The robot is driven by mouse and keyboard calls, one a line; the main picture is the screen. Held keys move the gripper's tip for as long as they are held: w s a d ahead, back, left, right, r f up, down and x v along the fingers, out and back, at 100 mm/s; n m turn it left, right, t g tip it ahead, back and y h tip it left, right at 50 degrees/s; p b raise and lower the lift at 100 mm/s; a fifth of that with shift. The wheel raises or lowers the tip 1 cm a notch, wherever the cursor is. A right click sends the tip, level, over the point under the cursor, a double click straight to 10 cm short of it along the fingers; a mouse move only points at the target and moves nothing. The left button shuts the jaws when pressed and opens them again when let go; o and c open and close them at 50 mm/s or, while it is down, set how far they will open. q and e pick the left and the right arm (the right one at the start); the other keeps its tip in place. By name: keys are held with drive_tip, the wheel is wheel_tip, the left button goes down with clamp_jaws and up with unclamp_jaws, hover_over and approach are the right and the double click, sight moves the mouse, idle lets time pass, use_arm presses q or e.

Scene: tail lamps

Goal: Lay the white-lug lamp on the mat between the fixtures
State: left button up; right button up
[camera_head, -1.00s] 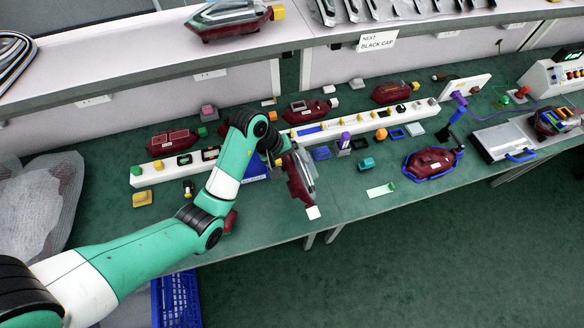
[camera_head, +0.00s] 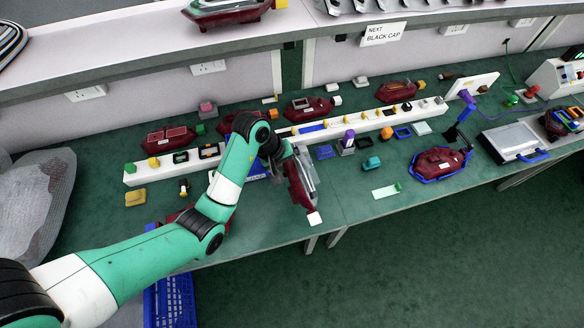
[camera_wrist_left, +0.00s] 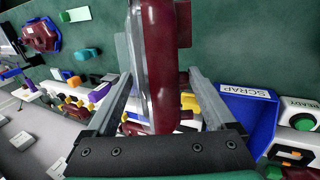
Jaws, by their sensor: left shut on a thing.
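My left gripper (camera_head: 288,158) is shut on a dark red lamp (camera_head: 298,188) with a clear grey lens side. The lamp hangs steeply tilted over the front of the green bench, with a white lug (camera_head: 314,218) at its lower end. In the left wrist view the lamp (camera_wrist_left: 162,65) stands between the two fingers (camera_wrist_left: 160,88); its lug is out of that picture. I cannot tell a separate mat from the green bench top (camera_head: 265,225). A blue frame fixture (camera_head: 462,152) holds another red lamp (camera_head: 438,162) to the right. My right gripper is not in view.
A long white rail (camera_head: 350,124) with coloured parts crosses the bench behind the lamp. A blue SCRAP bin (camera_wrist_left: 245,112) is close beside the gripper. A pale card (camera_head: 386,191) and a teal block (camera_head: 371,163) lie to the right. Bare bench shows around the hanging lamp.

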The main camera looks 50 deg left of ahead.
use_arm(q)
drive_tip(key=shift+f, duration=0.1)
drive_tip(key=shift+f+b, duration=1.35)
drive_tip(key=shift+b, duration=0.15)
drive_tip(key=o, duration=1.6)
drive_tip(key=shift+c, duration=0.2)
drive_tip(key=shift+r, duration=0.1)
drive_tip(key=shift+r+p, duration=1.4)
drive_tip(key=shift+p, duration=0.15)
